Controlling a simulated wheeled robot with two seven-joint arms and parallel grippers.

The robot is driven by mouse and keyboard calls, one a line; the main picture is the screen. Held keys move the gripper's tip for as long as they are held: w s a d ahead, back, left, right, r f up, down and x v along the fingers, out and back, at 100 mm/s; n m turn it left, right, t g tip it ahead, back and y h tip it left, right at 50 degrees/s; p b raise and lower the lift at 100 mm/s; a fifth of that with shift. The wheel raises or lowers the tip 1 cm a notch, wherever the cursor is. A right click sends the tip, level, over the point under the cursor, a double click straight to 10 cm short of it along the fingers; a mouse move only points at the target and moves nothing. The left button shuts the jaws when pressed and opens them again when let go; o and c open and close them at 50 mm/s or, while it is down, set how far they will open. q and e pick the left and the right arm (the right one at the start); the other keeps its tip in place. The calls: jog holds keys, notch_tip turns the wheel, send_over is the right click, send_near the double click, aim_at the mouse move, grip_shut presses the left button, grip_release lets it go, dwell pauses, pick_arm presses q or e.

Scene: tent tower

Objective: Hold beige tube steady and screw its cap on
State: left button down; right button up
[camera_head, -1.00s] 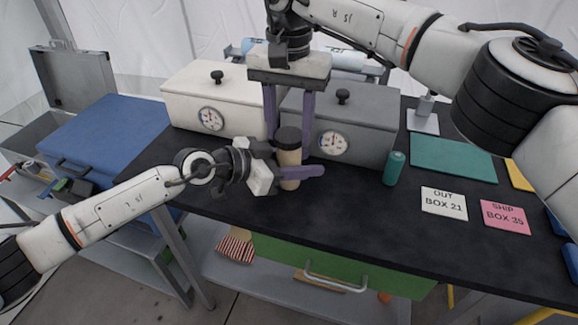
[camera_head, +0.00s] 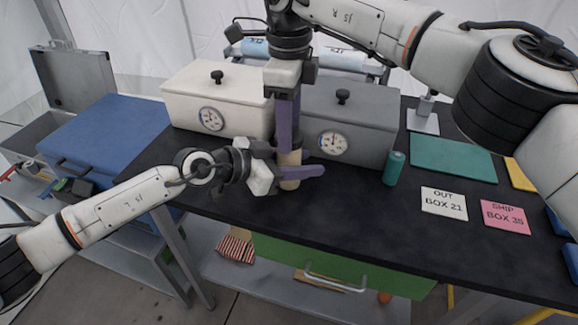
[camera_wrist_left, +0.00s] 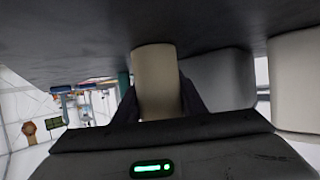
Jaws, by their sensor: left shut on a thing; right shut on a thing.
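The beige tube (camera_head: 291,159) stands upright at the front of the black table, beside the grey box. My left gripper (camera_head: 290,174) comes from the left and is shut around the tube's lower part. In the left wrist view the tube (camera_wrist_left: 157,80) sits between the left gripper's two dark fingers (camera_wrist_left: 158,104). My right gripper (camera_head: 288,140) points straight down from above and is shut at the tube's top, where the dark cap is. Its purple fingers hide the cap, so I cannot tell how the cap sits on the tube.
A white box (camera_head: 215,92) and a grey box (camera_head: 352,115) with dials stand behind the tube. A green cylinder (camera_head: 394,168) stands to the right, near a teal mat (camera_head: 452,157) and two label cards, white (camera_head: 444,202) and pink (camera_head: 505,215). The table's front edge is close.

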jog(key=shift+m, duration=1.2)
jog(key=o, duration=1.2)
jog(key=shift+r, duration=2.25)
jog(key=shift+c, duration=0.5)
